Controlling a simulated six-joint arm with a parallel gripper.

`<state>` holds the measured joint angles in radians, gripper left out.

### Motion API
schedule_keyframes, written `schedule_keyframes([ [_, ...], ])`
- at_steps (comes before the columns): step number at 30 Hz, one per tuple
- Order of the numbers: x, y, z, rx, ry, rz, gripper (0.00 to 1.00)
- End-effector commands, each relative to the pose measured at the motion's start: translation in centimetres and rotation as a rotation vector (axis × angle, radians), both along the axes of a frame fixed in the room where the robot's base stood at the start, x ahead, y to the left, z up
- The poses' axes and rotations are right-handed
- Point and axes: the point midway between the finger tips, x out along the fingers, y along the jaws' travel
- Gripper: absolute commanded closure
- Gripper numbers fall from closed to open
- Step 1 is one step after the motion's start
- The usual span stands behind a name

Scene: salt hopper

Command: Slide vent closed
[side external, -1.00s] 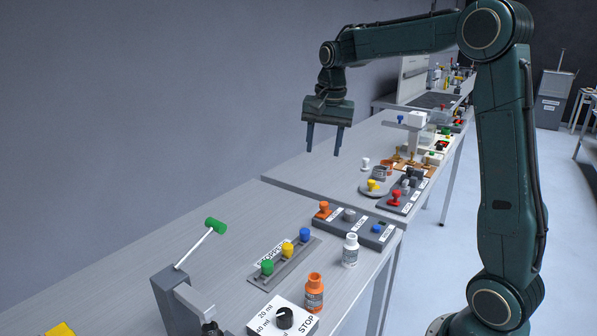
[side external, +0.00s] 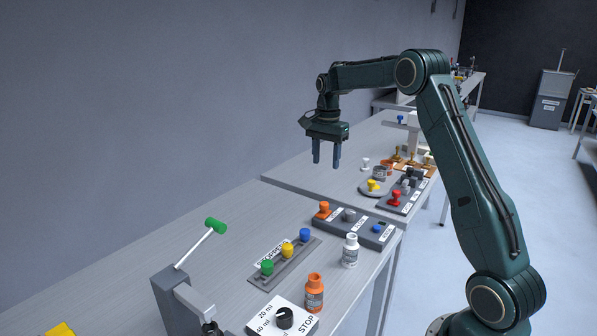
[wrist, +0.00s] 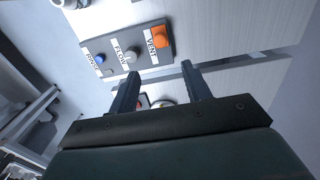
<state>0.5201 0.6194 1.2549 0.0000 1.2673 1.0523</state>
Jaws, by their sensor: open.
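The vent control is an orange knob (side external: 323,209) at the left end of a dark grey panel (side external: 362,233) in the side view. In the wrist view the orange knob (wrist: 161,37) sits beside a label reading VENT. My gripper (side external: 327,166) is open and empty, in the air above and apart from the knob. In the wrist view its two fingers (wrist: 160,70) point toward the panel, with the orange knob beyond the fingertips. Whether the vent slides in a slot cannot be seen clearly.
The same panel carries a grey FLOW knob (wrist: 131,55) and a blue knob (wrist: 99,59). A rail with green, yellow and blue knobs (side external: 287,250), a white bottle (side external: 350,251) and an orange bottle (side external: 313,293) stand nearer the camera. A red knob (side external: 395,198) stands on the farther table.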

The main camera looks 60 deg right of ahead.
Motion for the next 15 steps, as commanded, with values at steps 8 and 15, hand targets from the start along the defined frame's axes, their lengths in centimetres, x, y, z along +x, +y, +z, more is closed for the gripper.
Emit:
schedule_keyframes([
  [8,0.0,0.0,-2.2,0.001,0.002,0.001,0.52],
  [15,-0.1,0.1,-5.6,0.002,0.003,0.002,0.52],
])
